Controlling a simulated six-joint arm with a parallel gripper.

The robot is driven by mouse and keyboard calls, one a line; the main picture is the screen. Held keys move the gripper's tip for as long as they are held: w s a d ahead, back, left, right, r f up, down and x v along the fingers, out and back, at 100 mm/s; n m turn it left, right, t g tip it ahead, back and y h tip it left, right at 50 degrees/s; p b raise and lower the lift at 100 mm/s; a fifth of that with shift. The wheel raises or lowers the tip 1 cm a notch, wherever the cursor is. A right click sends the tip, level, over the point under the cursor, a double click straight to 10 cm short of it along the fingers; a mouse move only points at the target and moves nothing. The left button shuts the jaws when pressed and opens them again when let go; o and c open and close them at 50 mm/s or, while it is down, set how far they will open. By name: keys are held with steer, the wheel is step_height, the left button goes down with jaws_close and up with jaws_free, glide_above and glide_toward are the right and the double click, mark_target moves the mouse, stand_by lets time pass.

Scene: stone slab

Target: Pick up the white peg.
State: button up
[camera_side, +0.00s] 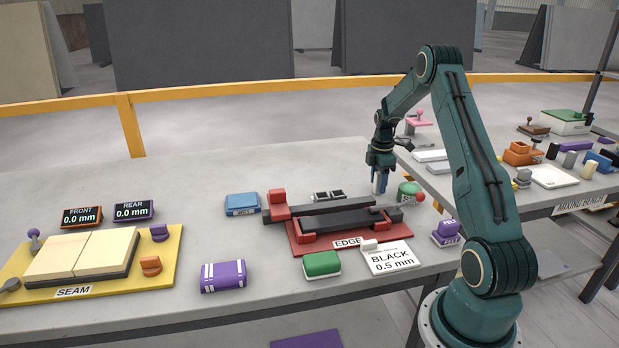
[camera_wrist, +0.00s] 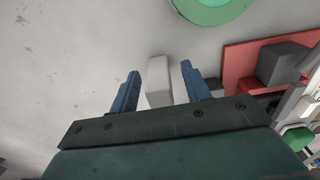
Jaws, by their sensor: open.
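The white peg (camera_wrist: 159,80) shows in the wrist view as a pale block between the two blue fingers of my gripper (camera_wrist: 160,70). A gap shows on each side of it, so the fingers do not appear to touch it. In the side view my gripper (camera_side: 379,190) points down near the back right of the red edge fixture, low over the stone slab. There the peg is mostly hidden by the fingers, and I cannot tell its exact height against them.
The red edge fixture (camera_side: 399,235) with dark bars lies in front. A green round object (camera_side: 410,187) stands close to the right of my gripper and shows in the wrist view (camera_wrist: 212,8). A white card (camera_side: 390,259) and a green block (camera_side: 321,262) lie nearer the front edge.

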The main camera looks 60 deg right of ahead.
mark_target(379, 173)
steer(key=shift+f, duration=0.1)
stand_by(0.4)
jaws_close()
step_height(379, 173, up, 20)
stand_by(0.9)
stand_by(0.5)
